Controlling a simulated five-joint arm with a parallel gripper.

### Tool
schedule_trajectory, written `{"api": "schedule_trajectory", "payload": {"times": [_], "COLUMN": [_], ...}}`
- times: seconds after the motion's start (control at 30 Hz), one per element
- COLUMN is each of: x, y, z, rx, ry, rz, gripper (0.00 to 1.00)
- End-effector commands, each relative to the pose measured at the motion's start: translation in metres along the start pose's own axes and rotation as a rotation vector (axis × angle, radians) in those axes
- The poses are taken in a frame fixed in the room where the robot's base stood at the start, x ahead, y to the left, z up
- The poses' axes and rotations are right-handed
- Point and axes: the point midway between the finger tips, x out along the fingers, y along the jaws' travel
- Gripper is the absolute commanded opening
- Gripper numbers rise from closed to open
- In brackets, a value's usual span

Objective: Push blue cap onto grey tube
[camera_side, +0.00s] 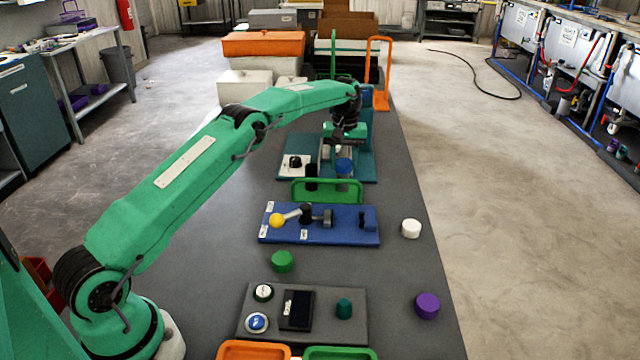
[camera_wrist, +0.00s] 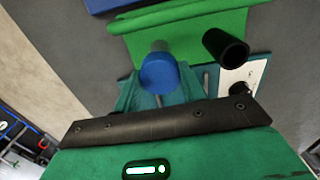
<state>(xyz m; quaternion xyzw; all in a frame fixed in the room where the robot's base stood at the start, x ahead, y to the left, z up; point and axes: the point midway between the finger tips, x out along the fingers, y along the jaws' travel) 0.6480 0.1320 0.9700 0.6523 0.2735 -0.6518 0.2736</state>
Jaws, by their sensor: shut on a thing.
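The blue cap (camera_side: 344,166) is between the fingers of my gripper (camera_side: 343,152), which is shut on it. In the wrist view the cap (camera_wrist: 160,74) shows its round top between the two teal fingers (camera_wrist: 160,90). In the side view the tube is mostly hidden below the cap, behind the green frame. The cap is over the tube's end; I cannot tell how far it is seated.
An open black tube (camera_wrist: 224,47) stands close beside the grey one. A green frame (camera_side: 326,183) and a blue board (camera_side: 345,236) with a yellow-knobbed lever lie in front. Green (camera_side: 282,261), white (camera_side: 411,229) and purple (camera_side: 427,305) caps stand on the grey table.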

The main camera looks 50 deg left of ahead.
Motion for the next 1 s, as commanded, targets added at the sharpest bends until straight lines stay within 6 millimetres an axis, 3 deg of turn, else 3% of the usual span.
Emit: {"api": "schedule_trajectory", "payload": {"times": [1.0], "x": [0.013], "y": [0.000], "z": [0.000], "rx": [0.000], "ry": [-0.001], "rz": [-0.001], "gripper": [0.20]}}
